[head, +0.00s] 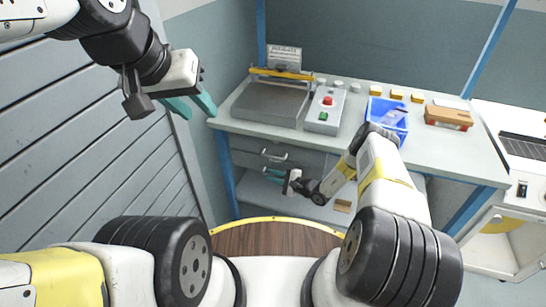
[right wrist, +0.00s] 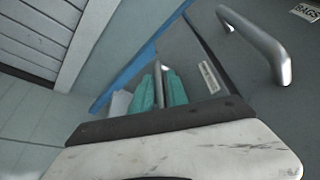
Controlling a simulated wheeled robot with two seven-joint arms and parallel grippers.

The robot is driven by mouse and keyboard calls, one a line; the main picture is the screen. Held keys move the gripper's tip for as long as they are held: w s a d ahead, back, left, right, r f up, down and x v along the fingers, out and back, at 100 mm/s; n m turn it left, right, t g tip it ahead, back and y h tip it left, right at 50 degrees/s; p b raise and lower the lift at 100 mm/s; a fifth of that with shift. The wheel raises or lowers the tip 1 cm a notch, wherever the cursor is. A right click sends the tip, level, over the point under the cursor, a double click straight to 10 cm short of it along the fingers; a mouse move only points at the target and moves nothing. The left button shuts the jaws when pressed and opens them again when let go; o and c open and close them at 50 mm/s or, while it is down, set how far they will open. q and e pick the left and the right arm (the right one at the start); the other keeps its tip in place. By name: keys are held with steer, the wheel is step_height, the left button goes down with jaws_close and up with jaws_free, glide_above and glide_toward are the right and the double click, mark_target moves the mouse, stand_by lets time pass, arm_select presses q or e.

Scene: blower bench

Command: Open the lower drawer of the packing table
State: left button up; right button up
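The packing table (head: 440,155) has two grey drawers under its left part. The upper drawer has a bar handle (head: 275,157), which also shows in the right wrist view (right wrist: 262,45) beside a "BAGS" label. The lower drawer (right wrist: 207,78) has a small label whose text I cannot read. My right gripper (head: 274,175) is low in front of the drawers. In the right wrist view its teal fingers (right wrist: 160,92) lie close on both sides of the lower drawer's metal handle (right wrist: 159,75). My left gripper (head: 191,106) is open and empty, left of the table.
On the tabletop are a sealer-like device (head: 272,102), a button box (head: 325,110), a blue bin (head: 386,115), a brown box (head: 447,117) and several small yellow items. A lower shelf (head: 262,200) runs beneath the drawers. A slatted grey wall (head: 80,140) stands at left.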

jaws_close()
stand_by(1.3)
